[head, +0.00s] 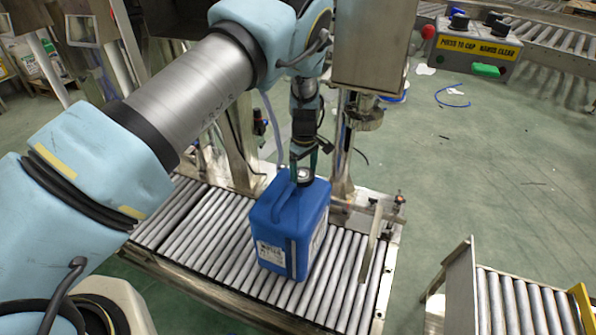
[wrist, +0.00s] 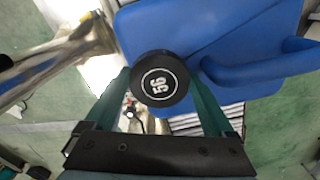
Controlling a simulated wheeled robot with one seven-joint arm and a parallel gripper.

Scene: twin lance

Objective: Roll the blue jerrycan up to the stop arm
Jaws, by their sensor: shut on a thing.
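The blue jerrycan (head: 275,230) stands upright on the roller conveyor, with a white label on its front. Its black cap (wrist: 160,80), with a white printed number, sits between my fingers in the wrist view. My gripper (head: 303,172) points down at the jerrycan's top and is shut on the cap; the fingers (wrist: 163,88) flank it on both sides. The stop arm appears to be the metal bar (head: 372,245) lying across the rollers to the right of the jerrycan. Several bare rollers show between them in the head view.
The roller conveyor (head: 190,225) runs from left to right, its rollers bare left of the jerrycan. A steel machine column (head: 372,50) stands close behind. A second conveyor (head: 520,305) lies beyond a floor gap at right.

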